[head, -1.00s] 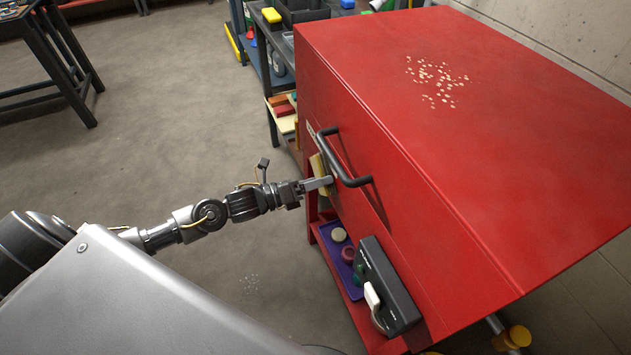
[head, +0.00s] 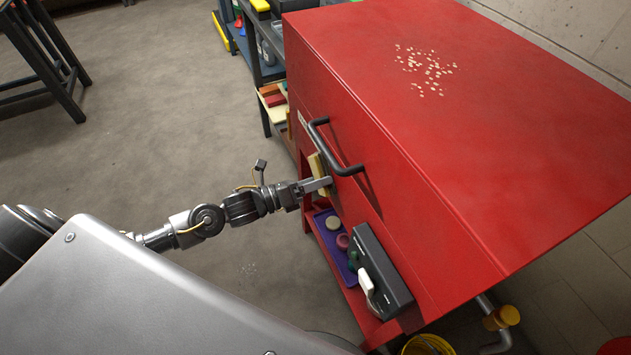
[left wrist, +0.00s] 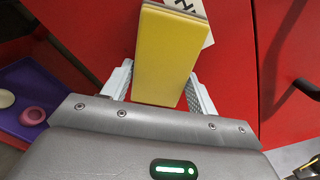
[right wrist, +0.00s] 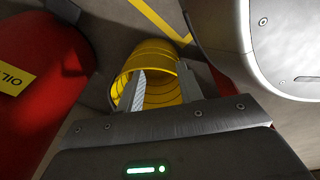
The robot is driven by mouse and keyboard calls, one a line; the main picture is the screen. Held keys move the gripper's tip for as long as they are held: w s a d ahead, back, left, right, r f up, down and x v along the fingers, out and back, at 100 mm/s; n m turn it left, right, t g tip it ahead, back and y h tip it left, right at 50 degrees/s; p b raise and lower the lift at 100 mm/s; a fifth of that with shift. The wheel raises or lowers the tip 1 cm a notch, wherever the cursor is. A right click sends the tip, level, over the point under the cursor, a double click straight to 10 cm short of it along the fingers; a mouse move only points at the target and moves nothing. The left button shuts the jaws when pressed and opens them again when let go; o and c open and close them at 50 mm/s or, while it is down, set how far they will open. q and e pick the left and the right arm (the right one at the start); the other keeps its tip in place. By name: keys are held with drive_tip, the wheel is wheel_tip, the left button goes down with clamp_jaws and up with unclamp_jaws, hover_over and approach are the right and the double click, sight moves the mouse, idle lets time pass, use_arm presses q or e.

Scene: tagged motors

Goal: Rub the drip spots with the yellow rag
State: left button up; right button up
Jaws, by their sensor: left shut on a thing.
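The yellow rag (left wrist: 165,55), shaped like a flat slab, is between the fingers of my left gripper (left wrist: 158,92). In the head view my left gripper (head: 328,184) is shut on the rag (head: 320,175), beside the red cabinet's front face and below its handle. I cannot tell whether the rag touches the cabinet. Pale drip spots (head: 425,68) are scattered on the cabinet's top, above and away from the rag. My right gripper (right wrist: 160,88) shows only in its wrist view, with its fingers apart and a yellow ringed container (right wrist: 152,60) beyond them.
The red cabinet (head: 480,140) has a dark bar handle (head: 335,150) on its front. Below are a purple tray (head: 333,248) and a dark grey box (head: 380,270). A shelf (head: 262,75) stands behind. The floor at left is mostly clear, with faint specks (head: 248,268).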

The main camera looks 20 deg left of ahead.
use_arm(q)
drive_tip(key=w+a+b, duration=0.1)
drive_tip(key=w+a, duration=0.1)
drive_tip(key=a, duration=0.1)
drive_tip(key=shift+w, duration=0.25)
drive_tip(key=shift+p+v, duration=0.35)
drive_tip(key=shift+v, duration=2.65)
drive_tip(key=v, duration=0.3)
